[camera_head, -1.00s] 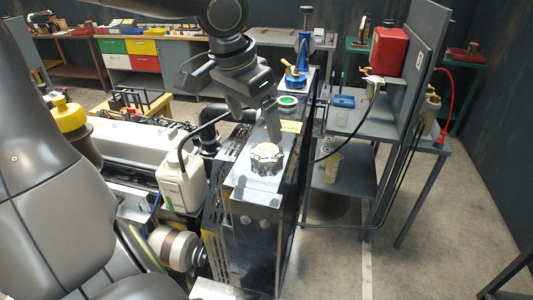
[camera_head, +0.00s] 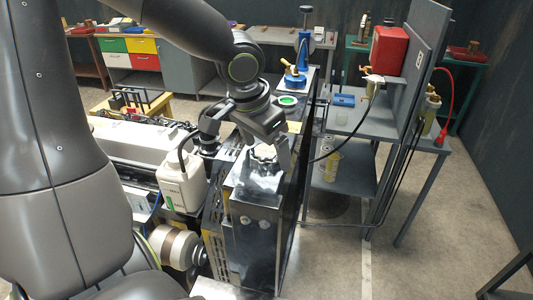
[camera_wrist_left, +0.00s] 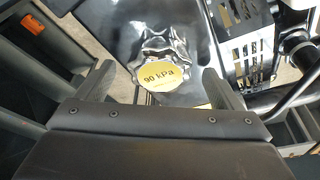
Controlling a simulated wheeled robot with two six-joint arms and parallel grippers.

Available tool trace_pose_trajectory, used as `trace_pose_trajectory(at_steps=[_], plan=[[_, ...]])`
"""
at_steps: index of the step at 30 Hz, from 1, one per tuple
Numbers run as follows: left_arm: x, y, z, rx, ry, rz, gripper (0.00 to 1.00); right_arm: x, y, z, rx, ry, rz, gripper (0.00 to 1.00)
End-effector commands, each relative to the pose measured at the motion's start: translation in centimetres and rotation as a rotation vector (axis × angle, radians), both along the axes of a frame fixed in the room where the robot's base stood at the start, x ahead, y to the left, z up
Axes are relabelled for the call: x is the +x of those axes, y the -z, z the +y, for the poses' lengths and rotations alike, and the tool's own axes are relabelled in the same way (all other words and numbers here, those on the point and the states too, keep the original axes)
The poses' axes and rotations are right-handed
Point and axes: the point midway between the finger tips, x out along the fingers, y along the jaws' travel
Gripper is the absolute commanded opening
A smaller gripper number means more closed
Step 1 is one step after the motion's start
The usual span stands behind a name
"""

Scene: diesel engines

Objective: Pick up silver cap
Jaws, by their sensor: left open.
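The silver cap (camera_wrist_left: 160,48) has scalloped edges and a yellow label reading "90 kPa". It sits on the dark metal top of a tall narrow tank. In the head view the cap (camera_head: 262,154) shows only in part behind my left gripper. My left gripper (camera_head: 270,156) is over the cap, pointing down. In the left wrist view the open fingers (camera_wrist_left: 160,80) stand to the left and right of the label, apart from each other, with nothing held. I cannot tell if they touch the cap. My right gripper is not in view.
A white jug (camera_head: 181,186) with a black hose stands left of the tank (camera_head: 258,190). A grey workbench (camera_head: 349,170) with a red can (camera_head: 389,50) stands to the right. Open floor lies front right.

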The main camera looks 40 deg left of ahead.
Motion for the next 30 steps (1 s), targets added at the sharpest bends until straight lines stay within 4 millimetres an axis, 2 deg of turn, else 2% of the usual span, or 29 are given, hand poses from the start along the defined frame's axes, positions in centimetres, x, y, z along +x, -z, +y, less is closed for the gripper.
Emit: trace_pose_trajectory(at_steps=[5,16,25,30], plan=[[0.0,0.0,0.0,0.0,0.0,0.0,0.88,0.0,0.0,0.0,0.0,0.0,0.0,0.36],[0.0,0.0,0.0,0.0,0.0,0.0,0.4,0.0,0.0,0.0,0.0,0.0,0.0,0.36],[0.1,-0.4,0.0,0.0,-0.001,-0.003,0.38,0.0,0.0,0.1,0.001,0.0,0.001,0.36],[0.2,-2.5,0.0,0.001,-0.001,-0.008,0.38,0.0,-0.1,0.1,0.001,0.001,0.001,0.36]])
